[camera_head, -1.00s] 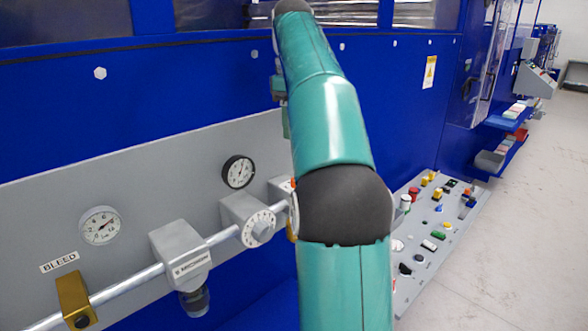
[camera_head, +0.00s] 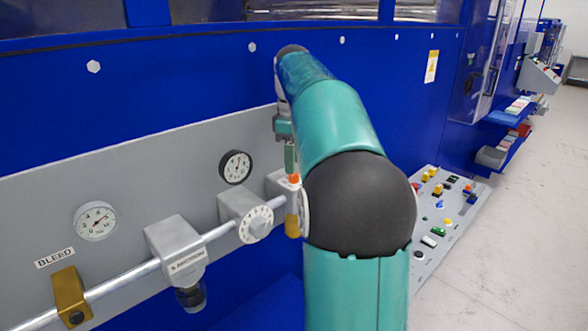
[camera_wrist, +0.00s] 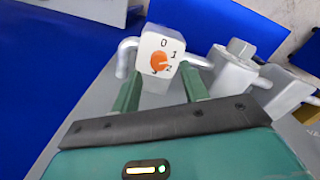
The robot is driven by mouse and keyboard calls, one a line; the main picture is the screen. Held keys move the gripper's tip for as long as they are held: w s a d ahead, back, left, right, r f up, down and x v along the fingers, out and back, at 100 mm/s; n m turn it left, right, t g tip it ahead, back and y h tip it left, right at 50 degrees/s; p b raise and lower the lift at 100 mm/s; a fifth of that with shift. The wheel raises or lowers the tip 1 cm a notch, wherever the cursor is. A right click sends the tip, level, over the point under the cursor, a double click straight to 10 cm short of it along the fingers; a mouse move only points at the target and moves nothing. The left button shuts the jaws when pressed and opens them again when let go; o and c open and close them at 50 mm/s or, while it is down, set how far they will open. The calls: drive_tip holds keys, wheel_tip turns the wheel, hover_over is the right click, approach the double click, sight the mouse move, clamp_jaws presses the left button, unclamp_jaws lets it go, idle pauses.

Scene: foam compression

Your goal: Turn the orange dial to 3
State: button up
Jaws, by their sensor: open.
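The orange dial (camera_wrist: 159,62) is on the face of a pale box (camera_wrist: 148,80) marked 0, 1, 2 and, partly covered, 3. A light line on the dial seems to point near the 2, but it is small. In the head view an orange patch of the dial (camera_head: 294,179) shows beside my arm. My gripper (camera_wrist: 161,84) is open, its two green fingers either side of the box's lower part in the wrist view, with the dial beyond the tips. In the head view my gripper (camera_head: 290,160) hangs just above the dial. I cannot tell if it touches the box.
A metal pipe (camera_head: 130,277) runs along the grey panel (camera_head: 150,165) with a white numbered knob (camera_head: 256,224), a grey regulator (camera_head: 178,251) and a brass block (camera_head: 70,298). Two gauges are above. A button panel (camera_head: 437,240) is at right. Open floor lies beyond.

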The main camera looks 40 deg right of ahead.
drive_tip(key=shift+f, duration=1.75)
clamp_jaws()
